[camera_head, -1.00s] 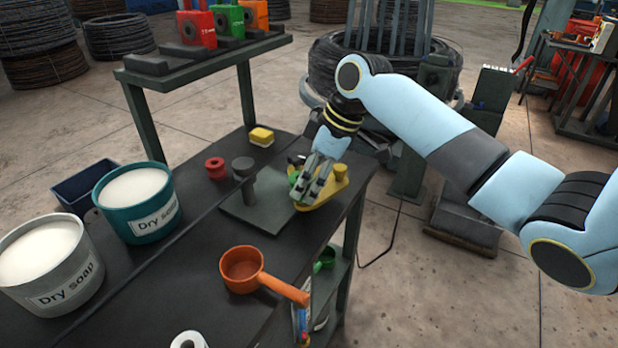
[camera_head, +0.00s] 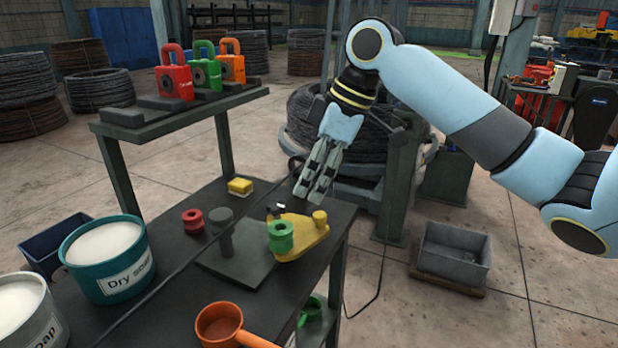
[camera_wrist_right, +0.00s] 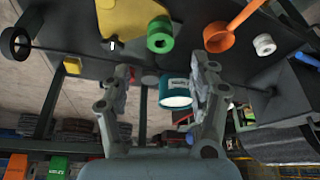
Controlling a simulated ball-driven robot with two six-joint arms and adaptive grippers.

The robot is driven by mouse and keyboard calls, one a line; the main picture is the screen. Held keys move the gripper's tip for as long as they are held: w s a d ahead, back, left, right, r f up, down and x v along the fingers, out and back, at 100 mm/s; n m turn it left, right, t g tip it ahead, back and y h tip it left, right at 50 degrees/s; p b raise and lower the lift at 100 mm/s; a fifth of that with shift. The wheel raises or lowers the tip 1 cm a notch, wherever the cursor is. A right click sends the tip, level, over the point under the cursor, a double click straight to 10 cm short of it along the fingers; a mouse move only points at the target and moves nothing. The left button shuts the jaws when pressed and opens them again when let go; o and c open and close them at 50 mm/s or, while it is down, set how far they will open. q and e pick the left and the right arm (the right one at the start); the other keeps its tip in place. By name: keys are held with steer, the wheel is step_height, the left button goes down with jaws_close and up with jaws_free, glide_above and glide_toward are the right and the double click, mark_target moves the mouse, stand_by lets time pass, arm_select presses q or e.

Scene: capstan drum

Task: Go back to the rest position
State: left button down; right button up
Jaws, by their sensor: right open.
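My right gripper (camera_head: 313,196) hangs from its blue-white arm above the back right part of the dark workbench (camera_head: 180,280). It is open and empty, with its fingers pointing down. In the right wrist view the two fingers (camera_wrist_right: 160,85) stand apart, with nothing held between them. The green spool (camera_head: 281,237) sits at the yellow fixture (camera_head: 305,238) below and nearer than the fingers, apart from them. My left gripper is in no view.
A teal bucket (camera_head: 120,286) and a grey bucket (camera_head: 35,335) stand at the left. A red spool (camera_head: 193,222), yellow sponge (camera_head: 240,187) and orange ladle (camera_head: 219,327) are on the bench. A raised shelf (camera_head: 150,130) holds colored padlock-shaped dies. Floor right of the bench has a grey bin (camera_head: 453,263).

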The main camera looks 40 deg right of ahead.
steer(key=s+a+f+m+g+b, duration=0.15)
steer(key=s+f+b, duration=0.3)
steer(key=f, duration=1.15)
steer(key=s+f+m+g+b, duration=0.1)
steer(key=s+f+m+b, duration=0.4)
steer(key=f, duration=1)
steer(key=s+a+f+g+b, duration=0.1)
steer(key=s+f+b, duration=0.2)
steer(key=s+f, duration=0.85)
steer(key=s+f+m+h+b, duration=0.1)
steer(key=s+f+h+b, duration=0.1)
steer(key=s+f, duration=0.8)
steer(key=s+a+f+m+t+h+b, duration=0.1)
steer(key=s+f+b, duration=0.2)
steer(key=s+f, duration=0.8)
step_height(320, 180, down, 8)
steer(key=shift+s+a+f+h+b, duration=0.15)
steer(key=shift+s+h+b, duration=0.1)
steer(key=shift+h+b, duration=0.15)
steer(key=shift+c, duration=0.4)
